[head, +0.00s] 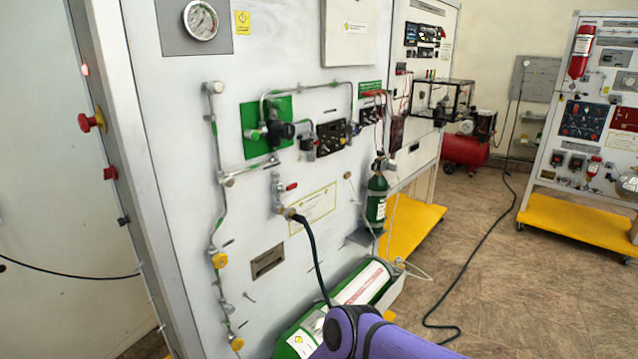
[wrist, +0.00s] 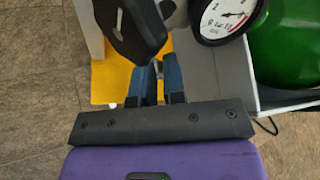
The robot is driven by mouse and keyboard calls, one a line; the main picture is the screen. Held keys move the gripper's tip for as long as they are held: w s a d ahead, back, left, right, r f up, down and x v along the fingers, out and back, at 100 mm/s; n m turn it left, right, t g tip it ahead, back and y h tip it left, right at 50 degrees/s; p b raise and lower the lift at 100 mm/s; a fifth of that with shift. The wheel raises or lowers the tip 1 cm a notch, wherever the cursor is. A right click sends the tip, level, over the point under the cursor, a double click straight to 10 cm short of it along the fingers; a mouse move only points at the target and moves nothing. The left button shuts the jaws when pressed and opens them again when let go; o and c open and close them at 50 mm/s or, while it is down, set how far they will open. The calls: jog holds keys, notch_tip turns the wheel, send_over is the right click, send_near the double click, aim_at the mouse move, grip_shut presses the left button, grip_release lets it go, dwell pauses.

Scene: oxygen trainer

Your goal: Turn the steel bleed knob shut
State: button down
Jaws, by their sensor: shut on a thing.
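In the wrist view my gripper (wrist: 158,72) has its two blue fingers close together, shut on a small grey metal piece, the steel bleed knob (wrist: 158,66). The fingers hide most of the knob, so how far it is turned cannot be told. A large black handwheel (wrist: 137,28) is just above and left of the fingertips. In the head view the gripper and the knob are out of sight; only my purple arm shows at the bottom.
A round white gauge (wrist: 227,14) and a green cylinder (wrist: 292,45) are right of the fingers. In the head view a green cylinder (head: 345,300) lies at the panel's foot, and a smaller upright one (head: 377,198) stands behind it. A black hose (head: 313,250) hangs from the panel (head: 170,130).

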jog(key=shift+w+d+r, duration=0.1)
jog(key=shift+w+r, duration=0.4)
jog(key=shift+w, duration=0.05)
jog(key=s+d, duration=0.4)
jog(key=shift+s+d+f, duration=0.15)
jog(key=shift+s+d, duration=0.05)
jog(key=shift+s, duration=0.2)
